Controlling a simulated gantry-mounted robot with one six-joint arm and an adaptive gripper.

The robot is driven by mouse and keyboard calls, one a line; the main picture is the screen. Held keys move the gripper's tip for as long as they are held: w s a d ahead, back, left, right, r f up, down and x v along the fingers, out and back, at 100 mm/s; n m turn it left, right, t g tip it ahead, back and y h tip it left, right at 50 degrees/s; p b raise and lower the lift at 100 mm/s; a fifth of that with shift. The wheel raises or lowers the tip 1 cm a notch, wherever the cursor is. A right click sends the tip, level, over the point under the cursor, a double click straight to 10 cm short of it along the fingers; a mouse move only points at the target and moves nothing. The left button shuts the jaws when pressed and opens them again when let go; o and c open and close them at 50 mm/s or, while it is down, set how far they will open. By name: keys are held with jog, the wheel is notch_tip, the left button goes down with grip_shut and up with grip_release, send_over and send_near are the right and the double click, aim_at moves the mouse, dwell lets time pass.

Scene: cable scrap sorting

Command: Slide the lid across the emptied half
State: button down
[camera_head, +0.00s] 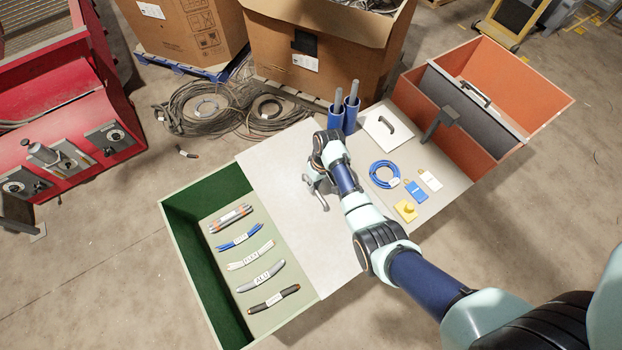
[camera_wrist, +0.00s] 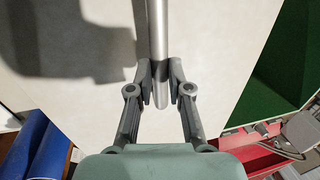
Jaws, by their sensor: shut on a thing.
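The lid (camera_head: 270,165) is a flat pale panel lying between the open green crate (camera_head: 185,225) and the worktop. It also shows in the wrist view (camera_wrist: 225,50). Its metal bar handle (camera_wrist: 159,25) stands between the fingers of my gripper (camera_wrist: 161,85). My gripper (camera_head: 321,195) is over the lid in the head view, shut on the handle. The open part of the crate holds several labelled cable bundles (camera_head: 255,256) in a row. The lid hides what lies under it.
An orange bin (camera_head: 535,95) stands at far right, a red machine (camera_head: 75,150) at left.

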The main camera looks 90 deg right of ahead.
jog(key=c, duration=1.1)
grip_release()
jog(key=shift+r, duration=0.1)
notch_tip(320, 180, up, 12)
jog(key=s+d, duration=0.1)
jog(key=s, duration=0.1)
jog(key=shift+d+f, duration=0.2)
jog(key=shift+w, duration=0.1)
